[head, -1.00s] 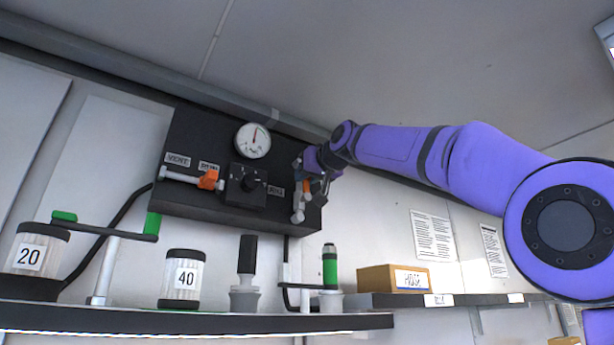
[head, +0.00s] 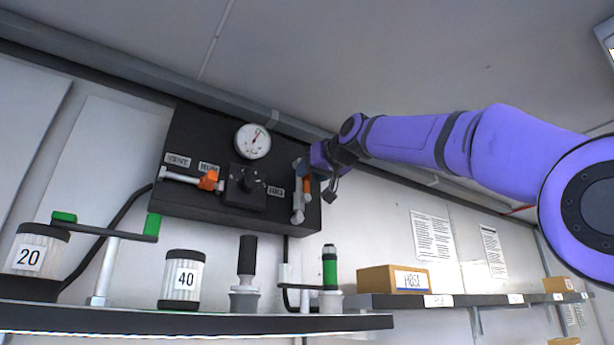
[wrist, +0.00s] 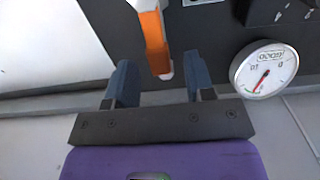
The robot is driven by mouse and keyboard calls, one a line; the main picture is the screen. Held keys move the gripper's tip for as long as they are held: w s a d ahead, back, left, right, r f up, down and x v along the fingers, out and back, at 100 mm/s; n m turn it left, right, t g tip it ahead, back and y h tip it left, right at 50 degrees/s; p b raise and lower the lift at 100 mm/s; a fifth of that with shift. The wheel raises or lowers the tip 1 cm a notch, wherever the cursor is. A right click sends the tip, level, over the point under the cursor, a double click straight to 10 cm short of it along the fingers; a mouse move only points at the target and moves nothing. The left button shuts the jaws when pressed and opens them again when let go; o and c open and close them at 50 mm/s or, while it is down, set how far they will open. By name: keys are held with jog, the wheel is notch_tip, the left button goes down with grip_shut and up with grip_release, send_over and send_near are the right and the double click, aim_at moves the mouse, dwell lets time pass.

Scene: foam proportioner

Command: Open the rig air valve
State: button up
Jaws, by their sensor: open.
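The rig air valve (head: 298,206) is a white fitting at the right end of the black panel (head: 225,205), beside a label reading RIG. Its orange lever (head: 307,186) stands roughly upright, about in line with the white pipe. In the wrist view the orange lever (wrist: 153,38) ends in a pale tip that points down toward the gap between my fingers. My gripper (head: 303,167) is at the panel's upper right, by the lever's upper end. In the wrist view my gripper (wrist: 158,82) is open, its two blue fingers apart with nothing held between them.
Another orange-handled valve (head: 208,180) is further left. A shelf (head: 190,321) below carries canisters and green-handled fittings. A cardboard box (head: 393,279) stands at right.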

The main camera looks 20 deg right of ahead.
jog(key=v, duration=0.7)
jog(key=shift+s, duration=0.35)
jog(key=shift+d, duration=0.1)
jog(key=s+d+f+m+g+h, duration=0.1)
jog(key=s+f, duration=0.7)
jog(key=f, duration=1)
jog(key=s+d+f+m+g+h, duration=0.1)
jog(key=s+d+f+g, duration=0.4)
jog(key=f, duration=1.4)
jog(key=s+d+f+m+g+h, duration=0.1)
jog(key=s+d+f+g+h, duration=0.2)
jog(key=s+f, duration=0.9)
notch_tip(320, 180, down, 8)
jog(key=g, duration=0.3)
jog(key=shift+r+m+h, duration=0.25)
jog(key=shift+m+h, duration=0.05)
jog(key=shift+m, duration=0.1)
jog(key=shift+s+d, duration=0.1)
